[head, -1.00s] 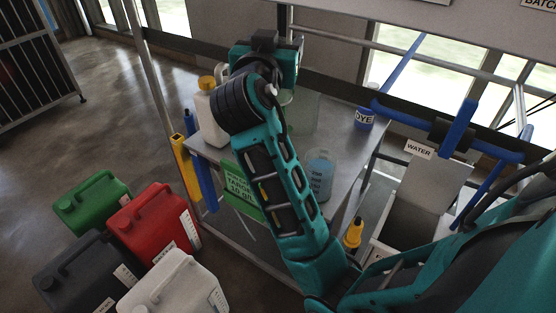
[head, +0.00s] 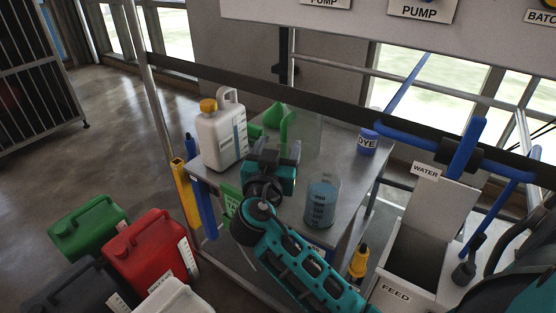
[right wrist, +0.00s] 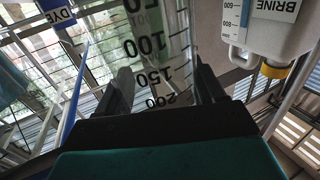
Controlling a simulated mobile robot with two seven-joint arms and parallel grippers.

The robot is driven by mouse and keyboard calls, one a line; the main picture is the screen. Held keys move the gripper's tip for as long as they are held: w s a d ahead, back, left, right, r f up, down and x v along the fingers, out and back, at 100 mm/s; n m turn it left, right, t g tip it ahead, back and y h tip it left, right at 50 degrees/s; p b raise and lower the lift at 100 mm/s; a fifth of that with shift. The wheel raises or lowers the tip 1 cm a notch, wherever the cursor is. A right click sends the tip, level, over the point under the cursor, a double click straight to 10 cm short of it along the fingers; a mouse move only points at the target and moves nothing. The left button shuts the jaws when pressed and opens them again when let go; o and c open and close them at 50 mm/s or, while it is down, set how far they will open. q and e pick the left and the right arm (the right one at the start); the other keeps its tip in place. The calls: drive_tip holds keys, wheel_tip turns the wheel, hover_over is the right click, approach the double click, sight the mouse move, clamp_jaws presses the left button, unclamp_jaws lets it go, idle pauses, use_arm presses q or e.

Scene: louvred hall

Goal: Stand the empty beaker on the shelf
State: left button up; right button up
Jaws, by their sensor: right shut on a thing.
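My right gripper (head: 280,152) is over the steel bench top (head: 345,165), between the white jug and the beaker of blue liquid. It is shut on a clear beaker (right wrist: 150,45), whose 100, 150 and 200 marks show between the fingers in the right wrist view. I see no liquid in it there. In the head view my gripper mostly hides it, and I cannot tell whether it touches the bench. A second beaker (head: 322,203), holding blue liquid, stands on the bench at right. I cannot tell which surface is the shelf. My left gripper is out of view.
A white jug with a yellow cap (head: 222,138) stands at the bench's left, its brine label (right wrist: 285,8) showing in the wrist view. Canisters (head: 150,245) stand on the floor at left.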

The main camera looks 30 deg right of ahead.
drive_tip(key=shift+f, duration=1.2)
drive_tip(key=shift+f+b, duration=0.15)
drive_tip(key=shift+b, duration=0.15)
drive_tip(key=o, duration=1.7)
